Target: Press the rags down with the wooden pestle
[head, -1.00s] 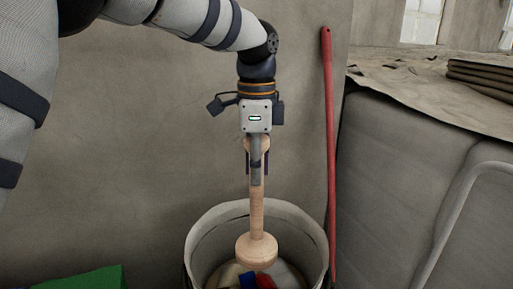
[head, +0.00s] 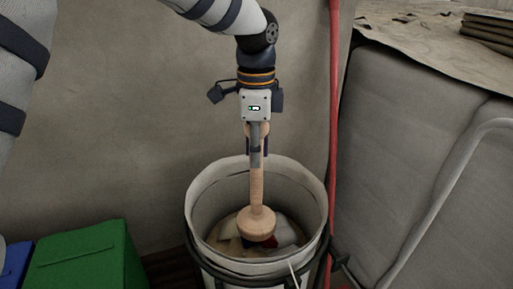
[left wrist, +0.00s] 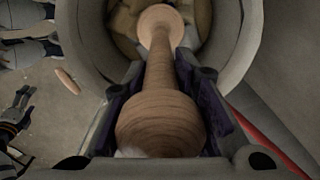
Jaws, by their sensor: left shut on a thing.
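My left gripper (head: 257,148) is shut on the upper part of the wooden pestle (head: 257,188), which hangs nearly upright, head down, inside the pale bucket (head: 203,205). In the left wrist view the gripper's (left wrist: 160,100) fingers lie on either side of the pestle (left wrist: 158,68), with its round knob end nearest the camera. The rags (head: 286,231), white, tan, red and dark, lie in the bottom of the bucket. The pestle's head hides some of them and appears to be at or just above them; I cannot tell whether it touches. My right gripper is not in view.
A red pole (head: 334,130) stands close to the bucket's right, beside a grey padded surface (head: 405,165). A green box (head: 88,258) and a blue box (head: 14,268) are at the lower left. A plain wall (head: 110,130) is behind.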

